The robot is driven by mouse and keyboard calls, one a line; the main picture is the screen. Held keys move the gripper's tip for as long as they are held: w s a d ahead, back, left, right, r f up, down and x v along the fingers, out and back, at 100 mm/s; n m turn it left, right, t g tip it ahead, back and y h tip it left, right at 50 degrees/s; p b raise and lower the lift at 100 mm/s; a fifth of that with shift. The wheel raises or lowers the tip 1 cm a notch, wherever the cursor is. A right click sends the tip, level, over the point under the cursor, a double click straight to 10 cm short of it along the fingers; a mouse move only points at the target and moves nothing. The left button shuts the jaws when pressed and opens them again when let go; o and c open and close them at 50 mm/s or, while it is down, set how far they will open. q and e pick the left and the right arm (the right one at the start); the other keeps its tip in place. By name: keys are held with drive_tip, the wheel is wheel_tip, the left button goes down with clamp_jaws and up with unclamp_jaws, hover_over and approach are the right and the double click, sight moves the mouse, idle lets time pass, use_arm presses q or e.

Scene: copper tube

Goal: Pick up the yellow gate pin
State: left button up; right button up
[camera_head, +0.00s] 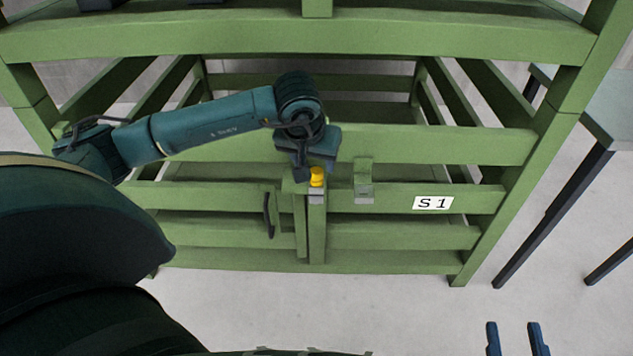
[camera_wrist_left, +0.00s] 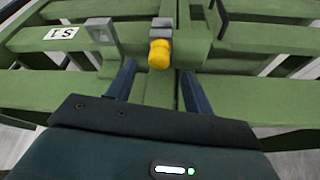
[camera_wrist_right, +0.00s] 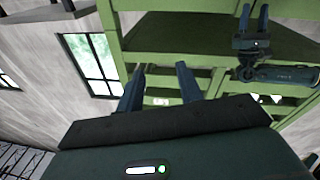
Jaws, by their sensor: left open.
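The yellow gate pin (camera_head: 317,177) stands in a grey bracket on the green gate (camera_head: 400,199). In the left wrist view the pin (camera_wrist_left: 160,54) shows its rounded yellow head, between and just beyond the two fingers. My left gripper (camera_head: 308,172) is at the pin, with its fingers open (camera_wrist_left: 157,85). I cannot tell whether a finger touches the pin. My right gripper (camera_head: 516,338) is low at the right of the head view, far from the pin, with its fingers apart and empty (camera_wrist_right: 158,88).
A second grey bracket (camera_head: 364,196) sits on the gate right of the pin. A white S1 label (camera_head: 433,203) is further right. A dark handle (camera_head: 268,214) is left of the pin. A green top rail (camera_head: 300,39) runs above. A table (camera_head: 612,105) stands at the right.

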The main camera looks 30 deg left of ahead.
sight(316, 170)
use_arm(q)
drive_tip(key=b+x, duration=0.1)
drive_tip(key=x, duration=0.4)
drive_tip(key=shift+d, duration=0.1)
drive_tip(key=c, duration=1.1)
drive_tip(key=shift+r, duration=0.1)
